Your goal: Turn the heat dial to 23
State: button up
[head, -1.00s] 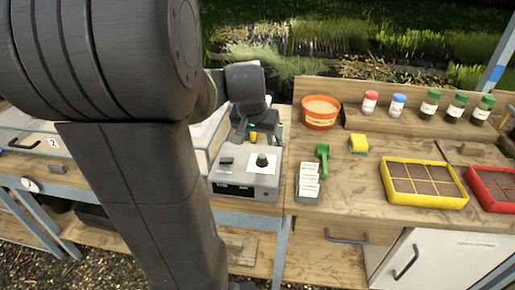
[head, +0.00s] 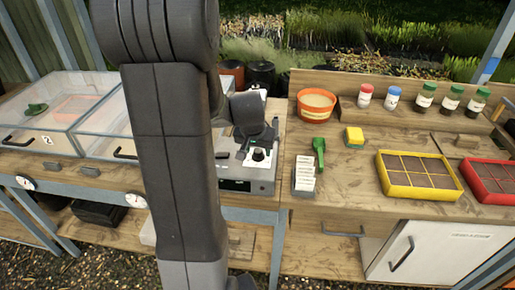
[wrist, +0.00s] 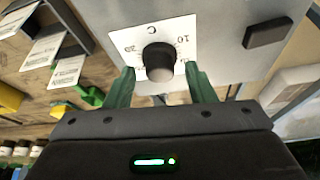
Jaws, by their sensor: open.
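The heat dial is a black round knob (wrist: 159,62) on a white scale plate (wrist: 205,22) marked with a C and numbers, of which a 20 and a 10 can be made out. In the head view the dial (head: 258,155) sits on top of a grey control box (head: 262,174). My gripper (wrist: 160,85) is open, with one green finger on each side of the knob's near edge in the wrist view. I cannot tell whether either finger touches it. The dial's exact setting cannot be read, and the box's display is too small to read.
A dark rocker switch (wrist: 268,33) stands beside the scale plate. Right of the box are a label holder (head: 304,180), a green scoop (head: 319,150), a yellow sponge (head: 354,137) and an orange pot (head: 316,105). Glass-lidded trays (head: 60,110) stand at the left.

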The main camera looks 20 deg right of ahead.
jog(key=c, duration=1)
jog(key=shift+f+b, duration=0.15)
jog(key=shift+b, duration=0.4)
jog(key=m+b, duration=0.2)
jog(key=b, duration=0.1)
jog(key=shift+w+f+h, duration=0.1)
jog(key=shift+f+h, duration=0.05)
jog(key=shift+h, duration=0.15)
jog(key=m+g+b, duration=0.1)
jog(key=m+b, duration=0.2)
jog(key=shift+a+h+b, duration=0.1)
jog(key=shift+h+b, duration=0.2)
jog(key=shift+r+m+g+b, duration=0.3)
jog(key=shift+m+g+b, duration=0.4)
jog(key=shift+m, duration=0.3)
jog(key=o, duration=1)
